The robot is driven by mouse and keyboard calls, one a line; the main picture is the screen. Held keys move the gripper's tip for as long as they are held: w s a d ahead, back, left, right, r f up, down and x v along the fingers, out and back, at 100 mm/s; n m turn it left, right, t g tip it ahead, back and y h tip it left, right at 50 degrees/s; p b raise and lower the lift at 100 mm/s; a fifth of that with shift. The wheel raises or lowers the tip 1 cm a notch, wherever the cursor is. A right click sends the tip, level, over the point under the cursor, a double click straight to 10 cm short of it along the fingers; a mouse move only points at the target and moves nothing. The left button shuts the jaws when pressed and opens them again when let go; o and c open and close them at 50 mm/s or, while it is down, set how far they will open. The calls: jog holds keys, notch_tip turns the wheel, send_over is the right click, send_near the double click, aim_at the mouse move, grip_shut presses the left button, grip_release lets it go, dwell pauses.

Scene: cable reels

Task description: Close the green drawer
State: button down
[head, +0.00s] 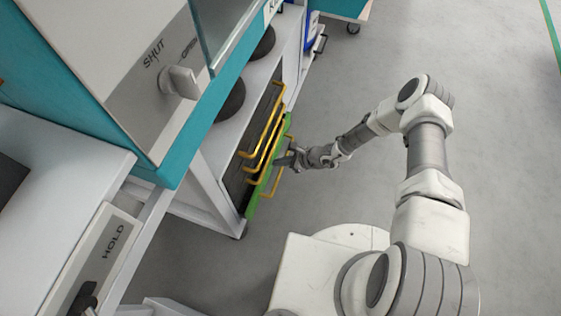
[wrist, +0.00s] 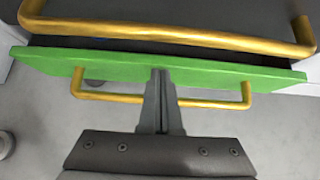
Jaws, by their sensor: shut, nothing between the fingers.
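The green drawer (head: 264,191) is the lowest in a stack under the bench, seen in the head view. Its green front stands a little out from the dark unit, and a narrow dark gap shows behind its top edge in the wrist view. The green front (wrist: 215,68) spans the wrist view, with its yellow bar handle (wrist: 210,102) below. My gripper (head: 287,160) is at the drawer's front. In the wrist view my gripper (wrist: 162,74) is shut and empty, its tips at the green front near the middle. I cannot tell whether they touch it.
Above the green front is a dark drawer with a yellow handle (wrist: 170,34). The bench (head: 205,190) has white legs, with dark reels (head: 230,100) on its shelf. A teal-trimmed cabinet with a SHUT knob (head: 179,82) stands left.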

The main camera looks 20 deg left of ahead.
jog(key=shift+w+a+p, duration=0.2)
jog(key=shift+a+p, duration=0.15)
jog(key=shift+a, duration=2)
jog(key=d+f+p+v, duration=0.2)
jog(key=p+v, duration=0.2)
jog(key=v, duration=0.9)
jog(key=shift+s+d, duration=0.1)
jog(key=shift+s, duration=0.05)
